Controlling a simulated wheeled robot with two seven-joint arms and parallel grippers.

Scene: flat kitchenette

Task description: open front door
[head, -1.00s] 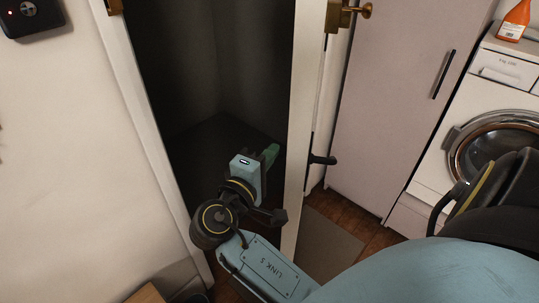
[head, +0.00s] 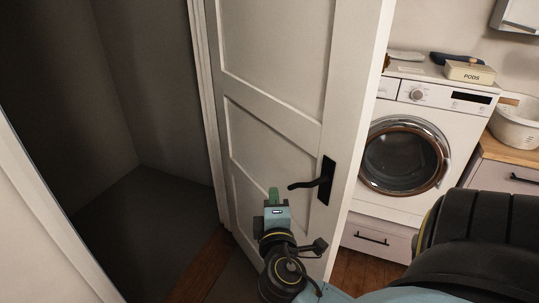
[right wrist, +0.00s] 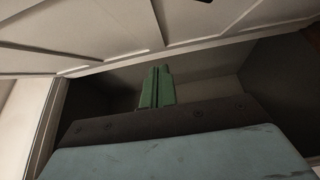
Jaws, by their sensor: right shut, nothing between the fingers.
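The white panelled front door (head: 270,125) stands open in the head view, with its panelled face visible and a dark opening to its left. Its black lever handle (head: 314,182) is near the right edge of that face. My right gripper (head: 273,193) is shut and empty, with its green fingers upright in front of the door's face, left of and slightly below the handle. In the right wrist view the fingers (right wrist: 157,87) are together with nothing between them, and panelled white woodwork runs across the top. I cannot tell if the gripper touches the door. My left gripper is out of view.
The dark doorway space (head: 150,205) is empty at the left, with a white frame (head: 45,225) along its near side. A washing machine (head: 404,160) stands right of the door. A counter (head: 520,150) with a white basket (head: 517,122) is farther right.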

